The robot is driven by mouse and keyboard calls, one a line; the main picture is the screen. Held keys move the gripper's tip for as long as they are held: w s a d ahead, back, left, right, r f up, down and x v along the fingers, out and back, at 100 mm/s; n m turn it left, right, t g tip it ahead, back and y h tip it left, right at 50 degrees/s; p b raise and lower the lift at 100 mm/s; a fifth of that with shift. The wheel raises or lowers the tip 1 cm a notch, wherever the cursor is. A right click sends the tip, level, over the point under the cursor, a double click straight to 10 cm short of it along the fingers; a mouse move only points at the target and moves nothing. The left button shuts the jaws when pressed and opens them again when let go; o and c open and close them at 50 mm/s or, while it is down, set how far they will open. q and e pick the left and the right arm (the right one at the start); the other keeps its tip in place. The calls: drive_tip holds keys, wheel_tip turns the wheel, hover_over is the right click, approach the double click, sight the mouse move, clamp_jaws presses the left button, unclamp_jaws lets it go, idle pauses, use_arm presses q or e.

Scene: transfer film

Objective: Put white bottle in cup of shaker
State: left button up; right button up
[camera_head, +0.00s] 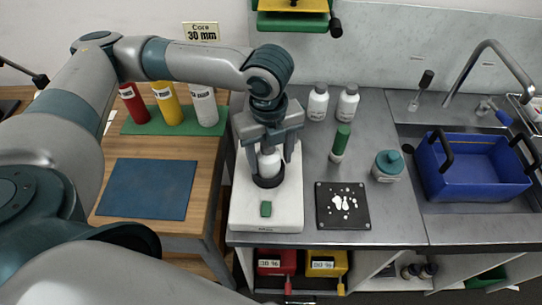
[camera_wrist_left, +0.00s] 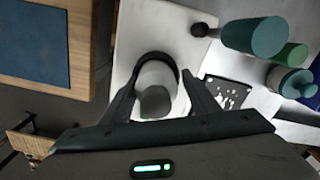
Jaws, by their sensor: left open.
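The shaker (camera_head: 240,215) is a white block with a green button on its front and a dark round cup (camera_head: 268,181) on top. A white bottle (camera_head: 269,164) stands upright with its lower part inside the cup. In the left wrist view the bottle (camera_wrist_left: 158,78) shows its grey cap toward me, with the dark cup rim (camera_wrist_left: 152,56) around its far side. My left gripper (camera_head: 271,160) is open above the shaker, its fingers on either side of the bottle with gaps visible in the left wrist view (camera_wrist_left: 160,76). My right gripper is out of view.
Two white bottles (camera_head: 318,102) (camera_head: 348,102) stand behind right. A green-capped tube (camera_head: 340,142), a teal-lidded jar (camera_head: 388,166) and a black speckled plate (camera_head: 343,206) are right of the shaker. A blue bin (camera_head: 470,185) sits at the sink. Red, yellow and white bottles stand left.

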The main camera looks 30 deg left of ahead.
use_arm(q)
drive_tip(key=shift+s+f, duration=0.55)
drive_tip(key=shift+f, duration=0.2)
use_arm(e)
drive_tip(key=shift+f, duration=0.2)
use_arm(q)
drive_tip(key=shift+w+a+r, duration=0.1)
drive_tip(key=shift+w+r, duration=0.2)
drive_tip(key=shift+r, duration=0.4)
wheel_tip(320, 180, up, 12)
drive_tip(key=shift+a+r+b, duration=0.1)
drive_tip(key=shift+b, duration=0.8)
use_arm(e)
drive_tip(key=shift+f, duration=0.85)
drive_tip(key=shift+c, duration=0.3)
